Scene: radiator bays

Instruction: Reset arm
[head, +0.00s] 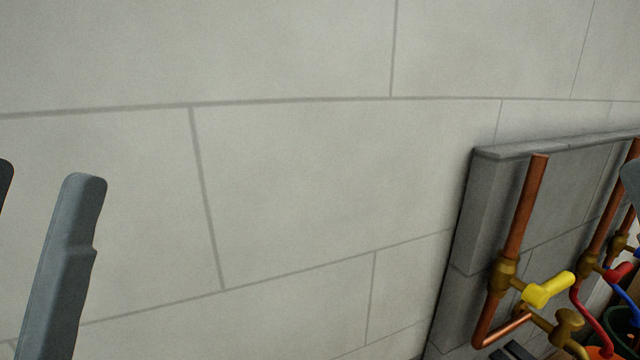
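My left gripper (46,176) is in the lower left of the head view. One grey finger shows nearly whole, and the tip of a second, darker finger is cut by the left edge. Pale wall shows between them, so it looks open and empty, with nothing touching it. A small dark grey piece at the right edge, in front of the pipes, may be part of my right gripper (632,186). Too little of it shows to tell its state.
A pale block wall (300,180) fills most of the view. At the lower right, a grey panel (487,205) stands behind a copper pipe (523,215) with brass fittings. A yellow valve handle (550,290), a red hose (587,318) and a green container (622,322) are there.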

